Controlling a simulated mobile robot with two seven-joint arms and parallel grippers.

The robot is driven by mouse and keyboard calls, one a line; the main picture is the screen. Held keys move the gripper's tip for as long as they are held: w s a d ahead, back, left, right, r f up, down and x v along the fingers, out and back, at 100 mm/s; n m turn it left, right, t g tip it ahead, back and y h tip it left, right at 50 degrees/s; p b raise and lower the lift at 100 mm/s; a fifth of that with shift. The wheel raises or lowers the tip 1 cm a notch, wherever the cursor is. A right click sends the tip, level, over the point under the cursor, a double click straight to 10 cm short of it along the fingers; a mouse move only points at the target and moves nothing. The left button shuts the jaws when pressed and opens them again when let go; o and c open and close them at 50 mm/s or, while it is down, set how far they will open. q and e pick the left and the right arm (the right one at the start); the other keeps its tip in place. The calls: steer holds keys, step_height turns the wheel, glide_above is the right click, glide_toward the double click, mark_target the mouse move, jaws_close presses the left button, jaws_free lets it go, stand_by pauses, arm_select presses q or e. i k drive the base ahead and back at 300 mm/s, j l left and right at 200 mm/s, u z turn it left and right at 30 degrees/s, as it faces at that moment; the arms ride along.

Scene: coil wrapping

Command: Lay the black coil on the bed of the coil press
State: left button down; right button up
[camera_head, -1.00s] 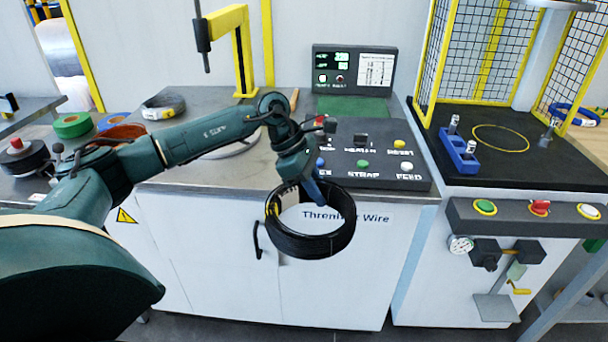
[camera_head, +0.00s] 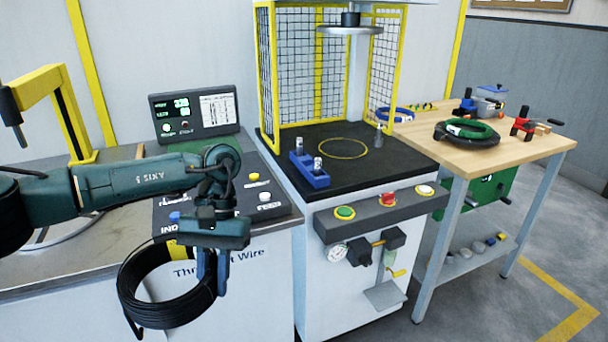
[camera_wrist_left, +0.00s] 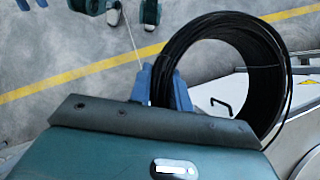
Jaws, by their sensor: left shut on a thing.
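The black coil (camera_head: 150,310) hangs from my left gripper (camera_head: 212,278) in front of the wrapping machine's white front. The gripper's blue fingers are shut on the coil's right side, and the coil also shows in the left wrist view (camera_wrist_left: 275,75), beyond the fingers (camera_wrist_left: 160,88). The coil press stands to the right of the gripper. Its black bed (camera_head: 375,172) carries a yellow ring outline (camera_head: 342,149) and is apart from the coil. A round press plate (camera_head: 349,30) is raised above the bed. My right gripper is not in view.
A blue holder (camera_head: 309,172) with silver pieces stands at the bed's front left, and a small metal fitting (camera_head: 379,138) at its right. Yellow mesh guards (camera_head: 292,80) close the back and sides. A button panel (camera_head: 380,213) juts out below the bed. A wooden table (camera_head: 480,160) stands right.

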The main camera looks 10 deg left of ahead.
mark_target(343, 147)
steer(key=i+l, duration=0.65)
steer(key=l, duration=0.15)
steer(key=i+l, duration=0.6)
steer(key=i, duration=0.15)
steer(key=i+l+z, duration=0.1)
steer(key=i+l, duration=0.2)
steer(key=i, duration=0.15)
